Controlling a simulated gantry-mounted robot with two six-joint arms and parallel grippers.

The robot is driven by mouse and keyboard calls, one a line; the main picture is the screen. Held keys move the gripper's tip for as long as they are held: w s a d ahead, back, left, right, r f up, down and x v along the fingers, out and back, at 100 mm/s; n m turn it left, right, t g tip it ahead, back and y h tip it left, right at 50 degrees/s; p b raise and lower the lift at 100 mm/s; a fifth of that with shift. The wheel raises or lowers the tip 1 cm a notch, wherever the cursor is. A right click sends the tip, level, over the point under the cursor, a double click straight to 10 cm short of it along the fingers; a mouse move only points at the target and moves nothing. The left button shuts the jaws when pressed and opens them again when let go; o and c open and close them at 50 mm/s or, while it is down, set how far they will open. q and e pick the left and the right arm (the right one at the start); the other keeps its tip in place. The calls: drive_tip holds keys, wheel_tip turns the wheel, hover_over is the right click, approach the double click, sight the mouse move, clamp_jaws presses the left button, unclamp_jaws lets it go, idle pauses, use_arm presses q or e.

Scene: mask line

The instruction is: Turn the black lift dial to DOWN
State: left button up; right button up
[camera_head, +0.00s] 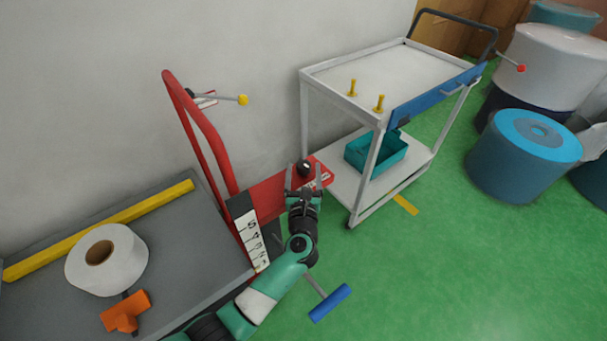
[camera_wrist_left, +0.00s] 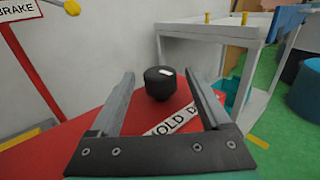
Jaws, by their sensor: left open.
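The black lift dial (camera_head: 304,167) sits on the red panel (camera_head: 270,197) of the lift. In the left wrist view the dial (camera_wrist_left: 160,83) is a round black knob with a white mark on its top. A white label (camera_wrist_left: 175,121) in front of it reads in part "OLD D"; the rest is hidden. My left gripper (camera_head: 302,175) is open. Its two fingers (camera_wrist_left: 161,85) point toward the dial, one to each side of it in the picture. I cannot tell whether they touch it. My right gripper is not in view.
A white cart (camera_head: 345,57) with yellow pegs and a teal bin (camera_head: 388,150) stands right of the panel. A red upright frame (camera_head: 195,125) with a yellow-knobbed brake lever (camera_head: 242,100) rises behind. A white roll (camera_head: 127,262) lies on the grey platform at left.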

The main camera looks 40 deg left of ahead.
use_arm(q)
drive_tip(key=shift+w+a, duration=0.2)
drive_tip(key=shift+c, duration=0.3)
clamp_jaws()
drive_tip(key=n+g+y+b, duration=0.1)
drive_tip(key=b, duration=0.1)
drive_tip(key=g+b, duration=0.1)
drive_tip(key=f+n+y+b, duration=0.1)
drive_tip(key=b, duration=0.1)
drive_tip(key=shift+w+d+f+n+g+y+b, duration=0.1)
drive_tip(key=shift+w+d+n+g+y+b, duration=0.2)
drive_tip(key=shift+g, duration=0.1)
drive_tip(key=shift+r+n+g+y, duration=0.35)
drive_tip(key=shift+n+g+y, duration=0.05)
drive_tip(key=shift+g, duration=0.3)
drive_tip(key=shift+r+n+g+y, duration=0.1)
drive_tip(key=shift+n+g+y, duration=0.35)
drive_tip(key=shift+g, duration=0.25)
drive_tip(key=shift+a+r, duration=0.1)
drive_tip(key=shift+o, duration=0.3)
unclamp_jaws()
